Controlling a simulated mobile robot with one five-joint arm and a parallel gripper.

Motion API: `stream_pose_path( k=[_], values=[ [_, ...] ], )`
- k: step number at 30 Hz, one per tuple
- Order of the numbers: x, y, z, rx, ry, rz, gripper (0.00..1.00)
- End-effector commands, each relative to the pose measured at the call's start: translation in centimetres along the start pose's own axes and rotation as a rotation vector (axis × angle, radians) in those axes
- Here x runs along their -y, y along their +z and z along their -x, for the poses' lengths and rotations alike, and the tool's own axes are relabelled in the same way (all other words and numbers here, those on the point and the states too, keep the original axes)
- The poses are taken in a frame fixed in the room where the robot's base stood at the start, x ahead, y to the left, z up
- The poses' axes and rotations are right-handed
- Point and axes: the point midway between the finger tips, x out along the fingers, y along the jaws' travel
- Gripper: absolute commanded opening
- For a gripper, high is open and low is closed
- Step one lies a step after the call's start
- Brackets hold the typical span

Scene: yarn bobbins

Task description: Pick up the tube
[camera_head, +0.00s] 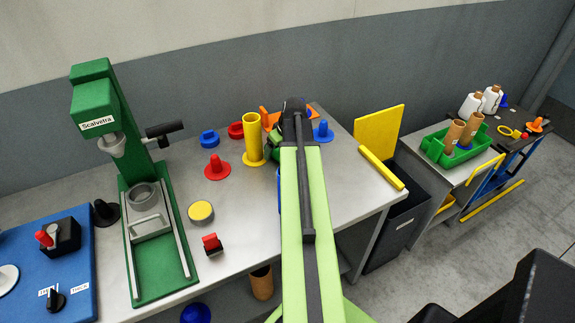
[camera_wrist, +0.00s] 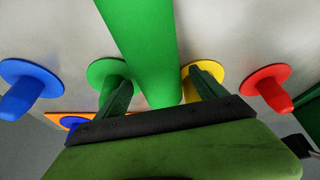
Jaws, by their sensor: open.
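A yellow tube (camera_head: 253,136) stands upright on a yellow round base on the workbench, left of my arm in the head view. In the wrist view a broad, smooth green shape (camera_wrist: 143,40), which looks like a tube, runs from the top edge down between the fingers. My gripper (camera_wrist: 158,82) is open, with one dark green finger on each side of this shape. I cannot tell whether a finger touches it.
Around the gripper are a blue peg (camera_wrist: 25,88), a green base (camera_wrist: 105,70), a yellow base (camera_wrist: 215,72) and a red peg (camera_wrist: 268,88). A green press (camera_head: 130,180) stands at left. A green crate (camera_head: 455,148) with brown tubes sits on another table.

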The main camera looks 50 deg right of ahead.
Motion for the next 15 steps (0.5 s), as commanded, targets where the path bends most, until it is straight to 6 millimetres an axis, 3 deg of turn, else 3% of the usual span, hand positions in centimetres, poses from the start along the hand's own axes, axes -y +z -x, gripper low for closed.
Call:
stream_pose_path(
  k=[1,8,15],
  values=[
    [-0.05,0.13,-1.03,0.0,0.0,0.0,0.81],
    [-0.03,-0.03,-0.67,0.0,0.0,-0.001,0.79],
    [-0.05,-0.01,-0.66,0.0,0.0,-0.001,0.48]
  ],
)
